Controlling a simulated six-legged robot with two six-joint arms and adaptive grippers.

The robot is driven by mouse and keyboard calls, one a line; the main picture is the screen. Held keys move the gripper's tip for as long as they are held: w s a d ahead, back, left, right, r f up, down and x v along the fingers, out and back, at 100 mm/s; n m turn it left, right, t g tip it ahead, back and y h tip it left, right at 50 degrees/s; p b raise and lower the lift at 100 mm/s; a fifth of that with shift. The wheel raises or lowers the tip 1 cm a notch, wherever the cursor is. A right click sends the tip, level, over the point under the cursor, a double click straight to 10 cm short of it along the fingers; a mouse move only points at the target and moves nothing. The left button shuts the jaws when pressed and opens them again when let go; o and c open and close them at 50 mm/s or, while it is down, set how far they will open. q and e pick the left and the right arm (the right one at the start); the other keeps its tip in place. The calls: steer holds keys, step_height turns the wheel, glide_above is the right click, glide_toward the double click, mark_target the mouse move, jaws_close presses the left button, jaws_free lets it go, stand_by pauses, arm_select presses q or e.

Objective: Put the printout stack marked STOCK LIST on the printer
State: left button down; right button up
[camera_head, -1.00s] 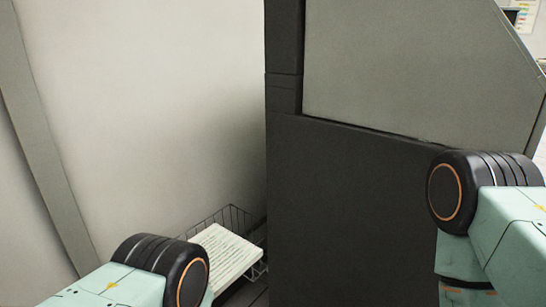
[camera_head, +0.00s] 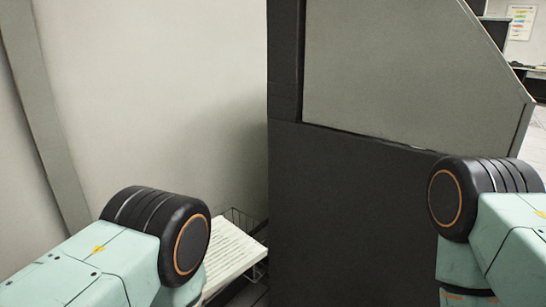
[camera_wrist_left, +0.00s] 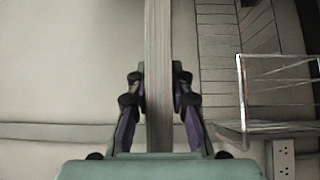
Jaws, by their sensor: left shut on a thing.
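A stack of white printed paper (camera_head: 232,252) shows at the bottom of the head view, partly hidden by my left arm. Its lines of print are too small to read, and I cannot make out a STOCK LIST mark. In the left wrist view the stack (camera_wrist_left: 158,60) is seen edge-on. My left gripper (camera_wrist_left: 158,108) is shut on it, one finger on each side. My right gripper is out of view; only its arm shows at the right of the head view. I cannot identify a printer for certain.
A wire basket (camera_head: 240,218) stands behind the paper; its rail (camera_wrist_left: 242,95) is right of the stack in the wrist view. A tall dark cabinet (camera_head: 360,215) with a grey panel (camera_head: 400,80) fills the middle. A pale wall (camera_head: 160,90) is at left.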

arm_select(q)
steer(key=s+a+r+m+h+p, duration=0.1)
steer(key=s+r+h, duration=0.1)
steer(key=s+r, duration=0.4)
step_height(320, 180, up, 4)
steer(key=shift+s+r, duration=0.15)
steer(key=shift+r, duration=0.1)
steer(key=shift+s+d+f, duration=0.1)
